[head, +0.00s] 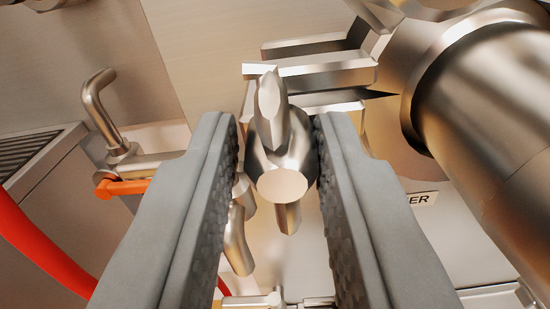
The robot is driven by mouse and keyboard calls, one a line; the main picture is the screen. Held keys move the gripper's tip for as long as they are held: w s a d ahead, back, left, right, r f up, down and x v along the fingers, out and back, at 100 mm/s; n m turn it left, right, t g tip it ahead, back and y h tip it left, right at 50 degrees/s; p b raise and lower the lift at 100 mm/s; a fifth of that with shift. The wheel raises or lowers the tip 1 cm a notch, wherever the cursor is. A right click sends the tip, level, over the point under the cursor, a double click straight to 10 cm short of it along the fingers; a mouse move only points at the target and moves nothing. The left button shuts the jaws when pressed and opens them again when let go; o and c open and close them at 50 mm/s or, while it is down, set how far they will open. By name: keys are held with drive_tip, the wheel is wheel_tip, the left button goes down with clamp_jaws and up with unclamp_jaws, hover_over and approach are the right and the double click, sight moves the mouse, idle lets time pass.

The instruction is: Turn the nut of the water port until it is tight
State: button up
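My gripper (278,125) points at a shiny metal nut with rounded lugs (283,185), which I take to be the water port's nut. The nut sits between the two grey padded fingers in the middle of the view. One lug points toward me, one points up and one points down. A narrow gap shows between the left finger and the nut. The right finger is very close to the nut, and I cannot tell whether it touches. The fingers look open around it. Part of a label ending in "ER" (422,199) shows right of the right finger.
A large metal cylinder (490,120) fills the right side, close to the right finger. Metal bars (315,70) lie behind the nut. On the left are a bent metal pipe (97,105), an orange lever (122,187), a red hose (40,250) and a grille (25,150).

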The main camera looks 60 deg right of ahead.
drive_tip(key=shift+s, duration=0.1)
drive_tip(key=v, duration=0.8)
drive_tip(key=shift+s+a, duration=0.2)
drive_tip(key=shift+a, duration=0.15)
